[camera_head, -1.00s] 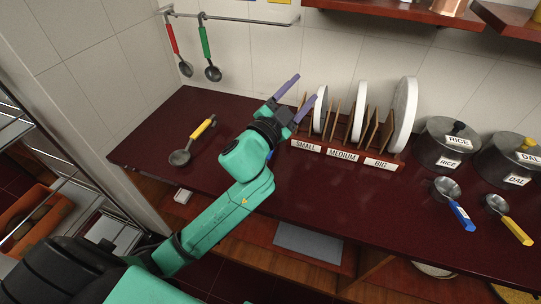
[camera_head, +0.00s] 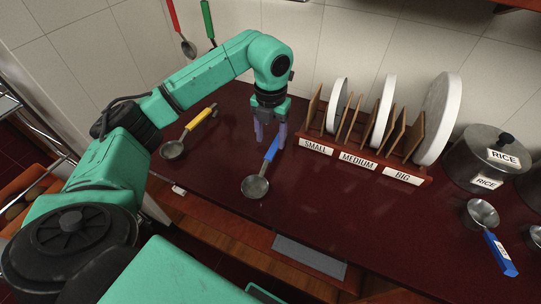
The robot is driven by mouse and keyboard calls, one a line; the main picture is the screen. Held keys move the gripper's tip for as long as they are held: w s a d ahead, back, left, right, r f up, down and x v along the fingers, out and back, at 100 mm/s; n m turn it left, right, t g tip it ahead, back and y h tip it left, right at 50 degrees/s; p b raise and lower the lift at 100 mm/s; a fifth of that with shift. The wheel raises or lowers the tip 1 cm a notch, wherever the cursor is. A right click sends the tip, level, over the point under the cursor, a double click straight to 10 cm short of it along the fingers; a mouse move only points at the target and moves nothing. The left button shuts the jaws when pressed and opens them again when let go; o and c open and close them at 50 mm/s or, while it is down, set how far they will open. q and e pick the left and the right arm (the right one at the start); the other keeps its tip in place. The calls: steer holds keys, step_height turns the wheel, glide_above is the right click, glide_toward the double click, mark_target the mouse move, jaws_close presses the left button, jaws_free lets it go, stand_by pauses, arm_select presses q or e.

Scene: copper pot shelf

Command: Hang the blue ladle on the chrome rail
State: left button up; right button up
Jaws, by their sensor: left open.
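The blue ladle (camera_head: 256,186) lies on the dark red counter, its bowl toward the front and its blue handle pointing back to the upper right. My left gripper (camera_head: 270,138) points down over the far end of that handle, its two purple fingers apart, one on each side. I cannot tell whether they touch the handle. The chrome rail is outside the view now. A red-handled ladle (camera_head: 188,48) and a green-handled ladle (camera_head: 208,22) hang at the top left, cut off by the frame edge. My right gripper is not in view.
A yellow-handled ladle (camera_head: 173,150) lies left of the blue one. A labelled rack (camera_head: 357,160) with boards and white discs stands to the right. Further right are a RICE pot (camera_head: 487,160) and a blue-handled scoop (camera_head: 482,213). The front counter between is clear.

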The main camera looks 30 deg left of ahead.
mark_target(271, 152)
arm_select(q)
step_height(271, 152, down, 7)
steer(key=shift+r+p, duration=0.15)
steer(key=shift+p, duration=1.05)
steer(key=shift+w+f, duration=0.1)
steer(key=shift+f, duration=0.25)
jaws_close()
